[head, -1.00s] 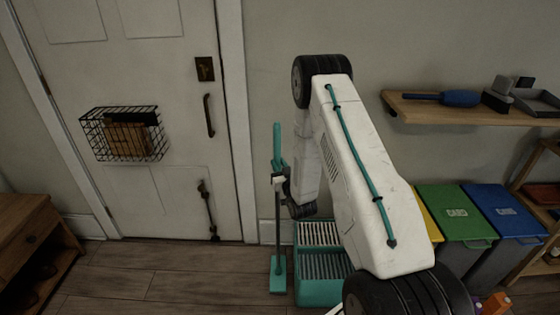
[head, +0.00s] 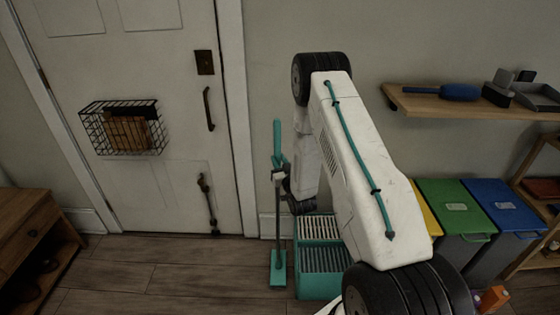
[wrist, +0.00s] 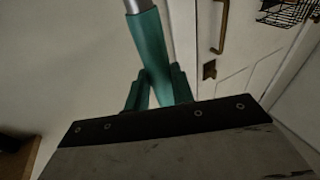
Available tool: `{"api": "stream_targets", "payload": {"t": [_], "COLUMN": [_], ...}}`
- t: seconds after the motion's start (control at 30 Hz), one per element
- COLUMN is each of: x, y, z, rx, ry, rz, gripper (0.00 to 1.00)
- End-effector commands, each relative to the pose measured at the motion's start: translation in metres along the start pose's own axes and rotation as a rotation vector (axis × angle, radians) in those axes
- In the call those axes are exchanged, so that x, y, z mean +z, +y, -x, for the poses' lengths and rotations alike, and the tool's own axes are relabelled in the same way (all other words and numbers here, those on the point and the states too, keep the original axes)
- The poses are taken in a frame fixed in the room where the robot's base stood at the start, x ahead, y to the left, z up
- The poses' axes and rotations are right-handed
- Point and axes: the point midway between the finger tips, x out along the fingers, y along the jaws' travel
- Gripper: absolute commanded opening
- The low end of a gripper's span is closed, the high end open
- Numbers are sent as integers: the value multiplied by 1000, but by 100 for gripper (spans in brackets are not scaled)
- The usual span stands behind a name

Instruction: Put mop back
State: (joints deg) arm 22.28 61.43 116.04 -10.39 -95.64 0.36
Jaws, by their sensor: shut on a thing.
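The mop (head: 278,225) stands nearly upright in the head view, with a teal handle top, a grey pole and a flat teal head low at the floor. My gripper (head: 279,177) is shut on the mop's handle at about mid-height. In the wrist view the teal handle (wrist: 150,58) runs up between the two teal fingers of my gripper (wrist: 157,90). A teal bucket (head: 322,285) with a slatted grey top stands on the floor just right of the mop head. Whether the mop head touches the floor is hard to tell.
A white door (head: 130,190) with a wire basket (head: 122,130) is at the left. A wooden cabinet (head: 35,235) stands at the lower left. A shelf (head: 470,107) and several coloured bins (head: 455,205) are at the right. The floor (head: 150,270) before the door is clear.

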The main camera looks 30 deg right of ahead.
Motion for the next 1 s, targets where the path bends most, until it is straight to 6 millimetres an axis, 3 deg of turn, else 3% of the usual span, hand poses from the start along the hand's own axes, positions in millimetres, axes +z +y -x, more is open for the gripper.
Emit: {"api": "stream_targets", "payload": {"t": [0.13,0.17,0.23,0.57,1.0], "x": [2,2,2,3,3], "y": [0,0,0,0,0], "z": [0,0,0,3,69], "rx": [0,0,0,0,0], "ry": [2,3,2,-2,-2], "rz": [0,0,0,0,-1], "gripper": [0,29,49,49,49]}}
